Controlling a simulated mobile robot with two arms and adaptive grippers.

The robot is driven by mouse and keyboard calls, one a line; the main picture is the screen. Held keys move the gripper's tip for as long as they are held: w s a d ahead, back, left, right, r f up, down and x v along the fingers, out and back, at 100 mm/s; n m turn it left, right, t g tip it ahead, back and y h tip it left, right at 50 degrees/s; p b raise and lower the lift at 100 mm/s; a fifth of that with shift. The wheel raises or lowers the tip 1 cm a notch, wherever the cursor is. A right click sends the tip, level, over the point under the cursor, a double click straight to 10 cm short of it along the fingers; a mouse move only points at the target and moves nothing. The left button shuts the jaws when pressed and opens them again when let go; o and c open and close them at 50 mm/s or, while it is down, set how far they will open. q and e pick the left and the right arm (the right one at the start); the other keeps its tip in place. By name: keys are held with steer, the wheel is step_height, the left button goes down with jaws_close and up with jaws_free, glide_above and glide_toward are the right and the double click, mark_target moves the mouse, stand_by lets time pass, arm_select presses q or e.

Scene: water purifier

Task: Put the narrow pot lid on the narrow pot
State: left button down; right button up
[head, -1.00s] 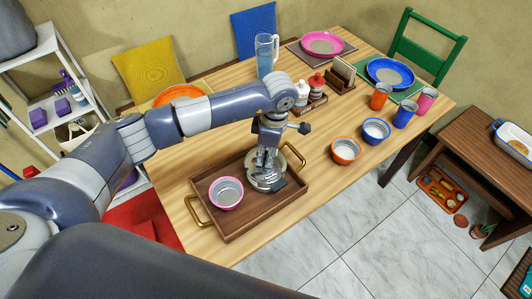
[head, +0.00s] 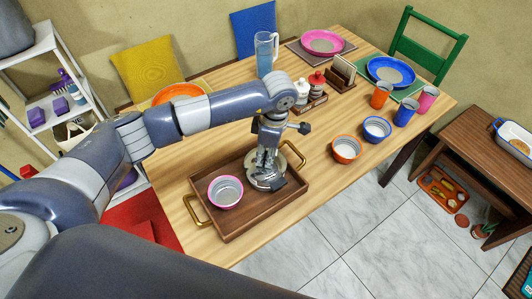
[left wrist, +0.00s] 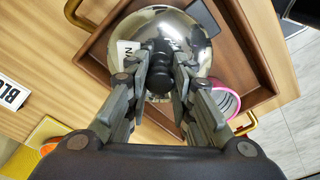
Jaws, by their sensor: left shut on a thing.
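A shiny round metal lid (left wrist: 190,28) with a dark knob fills the middle of the left wrist view. A white label with the letters "NA" shows on it. My left gripper (left wrist: 158,68) is shut on the knob from above. In the head view, my left gripper (head: 266,166) and the metal lid (head: 257,184) are at the right part of the brown tray (head: 250,222). The gripper partly covers the lid. I cannot tell whether a pot is beneath the lid. My right gripper is not in view.
A pink bowl (head: 225,191) stands in the tray, just left of the lid. Orange (head: 346,149) and blue (head: 376,129) bowls, cups and plates stand farther right and back. A condiment rack (head: 310,98) and glass jug (head: 265,55) are behind. The table's front right is clear.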

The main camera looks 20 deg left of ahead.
mark_target(266, 155)
arm_select(q)
steer(key=shift+f, duration=0.2)
steer(key=c, duration=1.7)
jaws_free()
steer(key=shift+r, duration=0.1)
steer(key=shift+d+r+p, duration=0.15)
steer(key=shift+r+p, duration=0.55)
steer(key=shift+r, duration=0.65)
steer(key=shift+d+r+p, duration=0.15)
steer(key=shift+r+p, duration=0.5)
steer(key=shift+r, duration=0.65)
steer(key=shift+d+r+p, duration=0.15)
steer(key=shift+r+p, duration=0.35)
steer(key=shift+r, duration=0.5)
steer(key=shift+d+r+p, duration=0.1)
steer(key=shift+r+p, duration=0.35)
steer(key=shift+r, duration=0.5)
steer(key=shift+d+r+p, duration=0.1)
steer(key=shift+r+p, duration=0.2)
steer(key=shift+r, duration=0.5)
